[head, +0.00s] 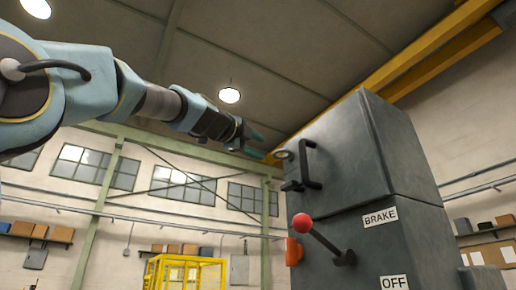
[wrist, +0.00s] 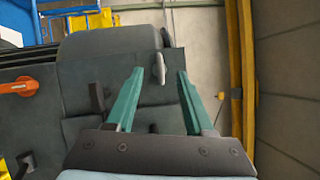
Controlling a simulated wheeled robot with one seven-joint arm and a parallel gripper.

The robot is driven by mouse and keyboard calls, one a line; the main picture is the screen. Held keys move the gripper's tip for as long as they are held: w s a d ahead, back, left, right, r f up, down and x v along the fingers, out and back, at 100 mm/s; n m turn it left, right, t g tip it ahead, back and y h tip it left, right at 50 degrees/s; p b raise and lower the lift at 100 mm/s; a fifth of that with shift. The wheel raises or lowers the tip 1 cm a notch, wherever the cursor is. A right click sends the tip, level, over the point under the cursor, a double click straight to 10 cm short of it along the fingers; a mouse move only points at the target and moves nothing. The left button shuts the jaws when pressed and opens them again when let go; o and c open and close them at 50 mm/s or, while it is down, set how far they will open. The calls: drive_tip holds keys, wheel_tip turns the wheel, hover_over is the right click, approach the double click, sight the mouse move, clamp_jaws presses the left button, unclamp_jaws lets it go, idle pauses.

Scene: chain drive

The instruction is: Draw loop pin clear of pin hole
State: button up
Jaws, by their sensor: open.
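The loop pin (head: 283,155) shows in the head view as a small dark ring at the upper left edge of the grey cabinet (head: 345,145). Its grey loop also shows in the wrist view (wrist: 160,68), between the two teal fingers as seen from there. My gripper (head: 260,146) is open, a little left of the ring in the head view. In the wrist view my gripper (wrist: 158,76) shows nothing clasped, and a gap shows between the loop and each finger. The pin hole cannot be made out.
A black handle (head: 312,165) stands out from the cabinet close to the ring. Below are a red-knobbed lever (head: 303,223) and an orange part (head: 293,251). BRAKE (head: 380,217) and OFF (head: 394,282) labels are on the cabinet. A yellow beam (head: 430,60) runs overhead.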

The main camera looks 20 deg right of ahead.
sight(275, 157)
drive_tip(key=p+x, duration=0.3)
drive_tip(key=x, duration=0.7)
drive_tip(key=shift+w+d+p, duration=0.1)
drive_tip(key=shift+d+p, duration=0.15)
drive_tip(key=shift+p, duration=0.05)
clamp_jaws()
drive_tip(key=shift+f, duration=0.25)
idle(0.8)
